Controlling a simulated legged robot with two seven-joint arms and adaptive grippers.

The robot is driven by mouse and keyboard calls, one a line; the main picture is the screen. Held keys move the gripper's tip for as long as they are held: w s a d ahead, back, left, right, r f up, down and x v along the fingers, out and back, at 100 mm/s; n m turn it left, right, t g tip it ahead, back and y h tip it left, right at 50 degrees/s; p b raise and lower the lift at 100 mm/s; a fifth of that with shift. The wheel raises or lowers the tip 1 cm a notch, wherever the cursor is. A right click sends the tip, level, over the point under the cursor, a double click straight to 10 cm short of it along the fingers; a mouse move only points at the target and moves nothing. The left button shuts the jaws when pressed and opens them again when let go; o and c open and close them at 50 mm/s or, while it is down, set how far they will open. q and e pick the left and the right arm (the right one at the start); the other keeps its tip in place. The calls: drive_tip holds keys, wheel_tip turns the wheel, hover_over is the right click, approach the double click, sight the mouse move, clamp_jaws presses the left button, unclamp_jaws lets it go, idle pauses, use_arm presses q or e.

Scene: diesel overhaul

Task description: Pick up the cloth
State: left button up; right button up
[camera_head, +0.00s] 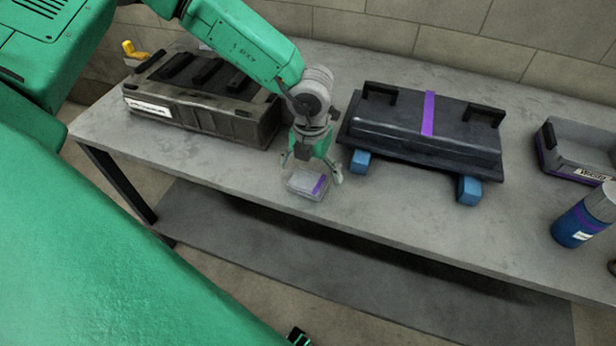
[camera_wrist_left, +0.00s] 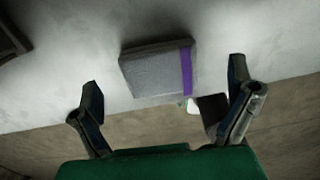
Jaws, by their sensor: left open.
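The cloth (camera_head: 304,186) is a small folded grey block with a purple stripe, lying on the grey workbench near its front edge. It also shows in the left wrist view (camera_wrist_left: 152,72), with the purple stripe on its right side. My left gripper (camera_head: 312,174) is open over the cloth, pointing down. In the left wrist view the fingers (camera_wrist_left: 165,105) are spread wide, with the cloth beyond them and nothing held between. I cannot tell whether a finger touches the cloth. My right gripper is not in view.
A dark lidded case (camera_head: 205,105) stands left on the workbench (camera_head: 400,215). A black cover with a purple stripe (camera_head: 425,128) rests on blue blocks (camera_head: 468,190) to the right. A grey bin (camera_head: 580,150) and a blue bottle (camera_head: 578,222) are at the far right.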

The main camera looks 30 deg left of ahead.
sight(310, 176)
use_arm(q)
drive_tip(key=shift+w+f, duration=0.15)
drive_tip(key=shift+f, duration=1.4)
drive_tip(key=shift+a, duration=0.15)
drive_tip(key=c, duration=1.3)
drive_tip(key=shift+r, duration=0.1)
wheel_tip(310, 176, up, 10)
